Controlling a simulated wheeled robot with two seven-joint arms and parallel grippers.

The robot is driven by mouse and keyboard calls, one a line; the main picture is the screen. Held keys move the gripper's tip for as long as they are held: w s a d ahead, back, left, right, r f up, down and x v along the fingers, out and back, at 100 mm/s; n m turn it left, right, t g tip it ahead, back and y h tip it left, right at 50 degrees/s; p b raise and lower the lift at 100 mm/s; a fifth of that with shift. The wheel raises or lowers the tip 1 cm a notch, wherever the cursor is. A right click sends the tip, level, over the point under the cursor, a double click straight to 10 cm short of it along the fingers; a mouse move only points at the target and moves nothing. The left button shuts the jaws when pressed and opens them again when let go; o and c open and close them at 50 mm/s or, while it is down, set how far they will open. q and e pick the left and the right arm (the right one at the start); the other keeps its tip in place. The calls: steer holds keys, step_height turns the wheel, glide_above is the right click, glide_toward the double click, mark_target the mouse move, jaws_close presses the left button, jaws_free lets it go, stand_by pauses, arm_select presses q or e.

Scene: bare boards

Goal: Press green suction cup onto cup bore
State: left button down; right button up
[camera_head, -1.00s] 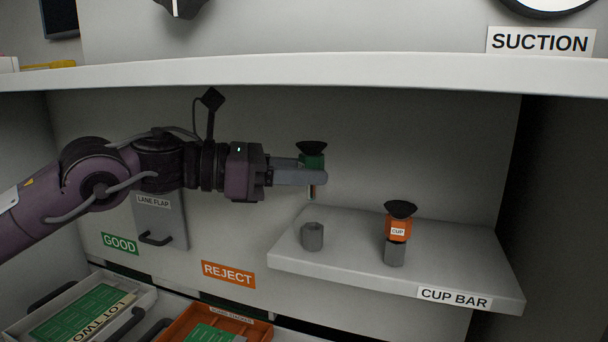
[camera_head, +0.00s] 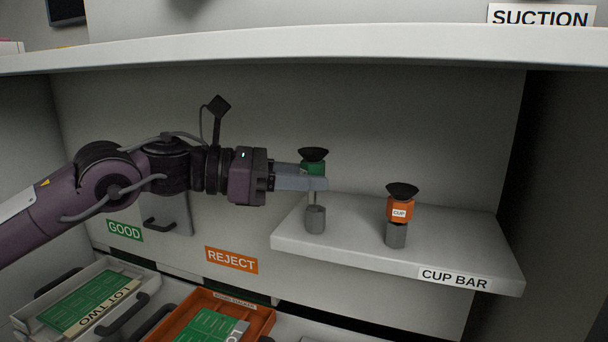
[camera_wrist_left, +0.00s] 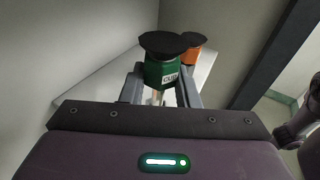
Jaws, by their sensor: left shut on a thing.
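My left gripper (camera_head: 316,183) is shut on the green suction cup (camera_head: 313,167), which has a black bell on top and a thin stem below. The cup is upright, and it also shows between the fingers in the left wrist view (camera_wrist_left: 160,72). The grey cup bore (camera_head: 315,220) stands on the left part of the cup bar (camera_head: 350,255), directly below the cup. The stem's lower end is at the bore's mouth; I cannot tell whether it has entered. My right gripper is not in view.
An orange suction cup (camera_head: 400,208) stands in another grey post at the right of the bar. A shelf edge (camera_head: 300,48) runs above the arm. A white tray (camera_head: 140,290) and an orange tray (camera_head: 265,320) lie lower left.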

arm_select(q)
steer(key=shift+w+d+m+g+p, duration=0.15)
steer(key=shift+m+g+p, duration=0.6)
steer(key=shift+m+g, duration=0.7)
steer(key=shift+s+d+m+g+p, duration=0.15)
steer(key=shift+m+g+p, duration=0.65)
steer(key=shift+g, duration=1.15)
steer(key=shift+w+m+g, duration=0.1)
steer(key=shift+m+g, duration=0.3)
steer(key=shift+m, duration=0.05)
steer(key=shift+g+y, duration=0.3)
steer(key=shift+w, duration=0.3)
steer(key=shift+b, duration=0.4)
steer(key=shift+b, duration=0.3)
